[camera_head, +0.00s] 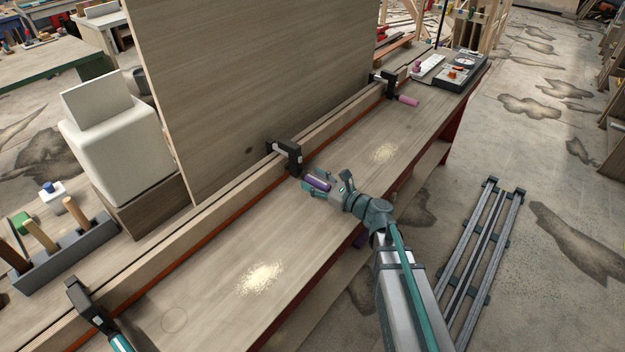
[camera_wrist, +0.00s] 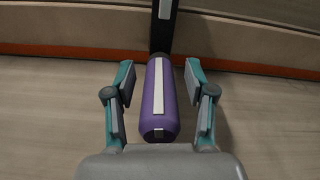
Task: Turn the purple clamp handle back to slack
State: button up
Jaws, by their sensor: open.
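The purple clamp handle (camera_head: 317,183) sticks out from the middle black clamp (camera_head: 288,155) on the bench's long rail. In the wrist view the purple handle (camera_wrist: 160,103) points toward me, with a pale stripe along its top. The dark clamp bar (camera_wrist: 161,28) is behind it. My gripper (camera_head: 328,184) is at the handle. In the wrist view its two teal-and-grey fingers (camera_wrist: 159,82) stand on either side of the handle, open, with a visible gap on each side. The handle's underside is hidden.
A pink-handled clamp (camera_head: 407,100) is farther along the rail, and a teal-handled clamp (camera_head: 92,307) is at the near left. A tall wooden panel (camera_head: 250,80) stands behind the rail. Sawdust (camera_head: 262,278) lies on the otherwise mostly clear bench top (camera_head: 225,262).

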jog(key=v, duration=1.1)
jog(key=shift+s+d, duration=0.1)
